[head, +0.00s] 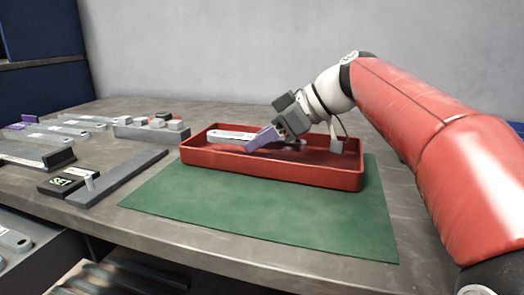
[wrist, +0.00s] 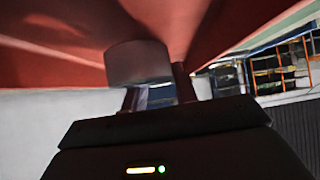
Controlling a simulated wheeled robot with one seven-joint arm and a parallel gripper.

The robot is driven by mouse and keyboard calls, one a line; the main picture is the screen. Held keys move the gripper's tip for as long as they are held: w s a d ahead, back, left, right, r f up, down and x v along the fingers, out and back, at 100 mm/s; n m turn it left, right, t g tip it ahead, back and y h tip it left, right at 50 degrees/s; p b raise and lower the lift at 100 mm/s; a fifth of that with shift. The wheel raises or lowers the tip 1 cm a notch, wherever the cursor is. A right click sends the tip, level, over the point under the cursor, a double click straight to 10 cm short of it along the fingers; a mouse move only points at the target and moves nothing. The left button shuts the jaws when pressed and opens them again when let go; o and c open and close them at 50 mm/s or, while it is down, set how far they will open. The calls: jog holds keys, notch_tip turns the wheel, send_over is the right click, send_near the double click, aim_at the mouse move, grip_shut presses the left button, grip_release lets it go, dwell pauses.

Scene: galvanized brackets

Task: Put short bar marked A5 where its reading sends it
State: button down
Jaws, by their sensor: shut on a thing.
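My gripper (head: 277,131) is low over the red tray (head: 270,174), pointing down to the left. A purple piece (head: 261,139) is at its jaws, and a pale grey bar (head: 231,136) extends left from there inside the tray outline. The jaws are shut on what looks like this short bar. I cannot read A5 on it, nor tell whether it touches the tray floor. In the wrist view a blurred grey block end (wrist: 138,62) shows just beyond the fingers (wrist: 160,95), against red surfaces.
The tray stands on a green mat (head: 250,215). Left of it are a long grey bar (head: 117,178), a black block marked SET (head: 66,182), a stepped grey block (head: 152,132) and several labelled bars (head: 48,136). The mat's front is clear.

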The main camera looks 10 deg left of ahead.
aim_at(262, 155)
jog(key=shift+f, duration=0.9)
jog(key=shift+f+b, duration=0.75)
jog(key=c, duration=1.1)
grip_release()
jog(key=shift+f, duration=0.2)
jog(key=shift+r, duration=0.1)
jog(key=shift+r+p, duration=0.3)
jog(key=shift+p, duration=0.1)
jog(key=v, duration=0.6)
jog(key=p+v, duration=0.1)
jog(key=v, duration=0.5)
jog(key=shift+a+r, duration=0.25)
jog(key=shift+r, duration=0.05)
jog(key=shift+d+r+p, duration=0.2)
jog(key=shift+d+p, duration=0.1)
